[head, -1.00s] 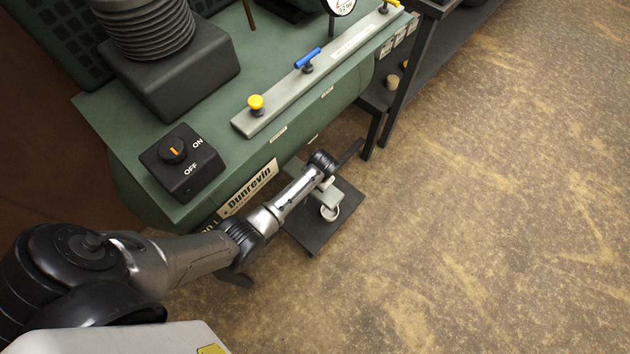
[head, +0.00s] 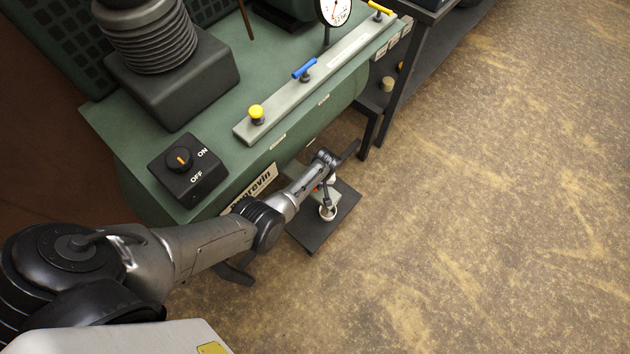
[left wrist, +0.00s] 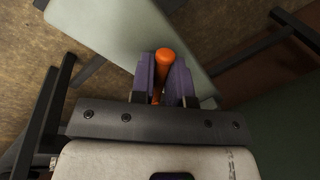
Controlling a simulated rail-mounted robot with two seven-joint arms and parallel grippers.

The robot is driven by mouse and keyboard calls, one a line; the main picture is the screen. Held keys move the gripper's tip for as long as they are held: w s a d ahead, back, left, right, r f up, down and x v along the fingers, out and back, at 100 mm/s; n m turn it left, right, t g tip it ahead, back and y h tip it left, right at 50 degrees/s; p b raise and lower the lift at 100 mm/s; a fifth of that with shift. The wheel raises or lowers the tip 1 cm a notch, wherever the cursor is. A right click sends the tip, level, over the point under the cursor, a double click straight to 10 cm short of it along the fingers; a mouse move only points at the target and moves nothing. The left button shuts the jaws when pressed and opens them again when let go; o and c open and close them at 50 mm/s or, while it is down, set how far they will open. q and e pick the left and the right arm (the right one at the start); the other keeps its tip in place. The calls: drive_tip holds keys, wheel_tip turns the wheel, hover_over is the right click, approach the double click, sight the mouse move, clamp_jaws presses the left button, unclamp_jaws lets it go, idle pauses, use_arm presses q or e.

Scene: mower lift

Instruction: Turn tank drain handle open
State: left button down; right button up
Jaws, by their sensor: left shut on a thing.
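The orange drain handle (left wrist: 164,56) shows in the left wrist view as a rod with a rounded end. It lies between the two purple fingers of my left gripper (left wrist: 162,72), which is shut on it. In the head view my left arm reaches down beside the front of the green tank (head: 140,160). A small orange-red spot, perhaps the handle, shows by my wrist there. My fingers are hard to make out in that view, and the valve under the handle is hidden. My right gripper is in neither view.
A black-legged bench (head: 397,92) stands behind. On the tank are a switch box (head: 190,180) and a valve rail (head: 285,98). Floor to the right is clear.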

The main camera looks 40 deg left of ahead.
use_arm(q)
drive_tip(key=n, duration=0.5)
drive_tip(key=shift+w+h, duration=0.25)
drive_tip(key=shift+h, duration=0.15)
drive_tip(key=shift+w+n+g+h, duration=0.1)
drive_tip(key=shift+n+g+h, duration=0.1)
drive_tip(key=shift+n, duration=0.85)
drive_tip(key=shift+w+n+g+h, duration=0.1)
drive_tip(key=shift+n+h, duration=0.1)
drive_tip(key=shift+n, duration=0.85)
drive_tip(key=c, duration=1.1)
unclamp_jaws()
drive_tip(key=shift+c, duration=0.2)
wheel_tip(320, 180, up, 14)
drive_tip(key=w+p, duration=0.2)
drive_tip(key=p, duration=0.5)
drive_tip(key=shift+w+f+p, duration=0.2)
drive_tip(key=shift+w+p, duration=0.2)
